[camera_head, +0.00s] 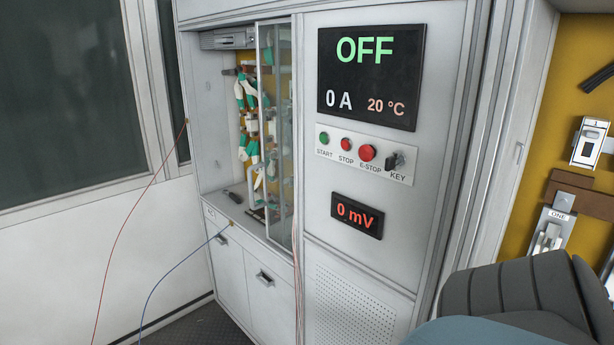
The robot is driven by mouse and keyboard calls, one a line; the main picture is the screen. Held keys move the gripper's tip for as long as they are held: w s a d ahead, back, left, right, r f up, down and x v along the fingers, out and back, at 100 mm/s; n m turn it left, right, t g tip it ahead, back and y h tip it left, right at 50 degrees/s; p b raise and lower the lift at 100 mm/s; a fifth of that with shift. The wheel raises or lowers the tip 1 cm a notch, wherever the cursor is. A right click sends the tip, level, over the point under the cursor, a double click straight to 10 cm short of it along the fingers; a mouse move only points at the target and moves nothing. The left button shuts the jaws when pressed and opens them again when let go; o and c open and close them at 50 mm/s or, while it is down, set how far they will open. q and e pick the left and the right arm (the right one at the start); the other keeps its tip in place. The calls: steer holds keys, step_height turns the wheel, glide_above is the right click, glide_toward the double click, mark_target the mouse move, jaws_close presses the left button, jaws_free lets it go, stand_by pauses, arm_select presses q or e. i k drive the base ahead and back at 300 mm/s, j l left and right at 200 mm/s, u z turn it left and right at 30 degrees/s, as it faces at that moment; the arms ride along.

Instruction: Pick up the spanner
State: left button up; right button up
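A small dark tool (235,197) lies on the ledge inside the open bay of the test cabinet, left of the glass panel. It may be the spanner, but it is too small to tell for sure. Neither of my grippers is in view.
The grey cabinet (400,220) has a sliding glass panel (273,130) partly across its bay. A red wire (125,215) and a blue wire (180,262) hang in front. A dark grey ribbed shape (530,290) fills the lower right. Floor shows at the lower left.

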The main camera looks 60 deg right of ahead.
mark_target(237, 201)
steer(key=z, duration=1.8)
steer(key=i+j+u, duration=0.1)
steer(key=i+j, duration=0.15)
steer(key=i, duration=0.4)
steer(key=i+j+u, duration=0.1)
steer(key=i, duration=0.5)
steer(key=i+j+u, duration=0.1)
steer(key=i, duration=0.55)
steer(key=i+j+u, duration=0.25)
steer(key=i+j, duration=1)
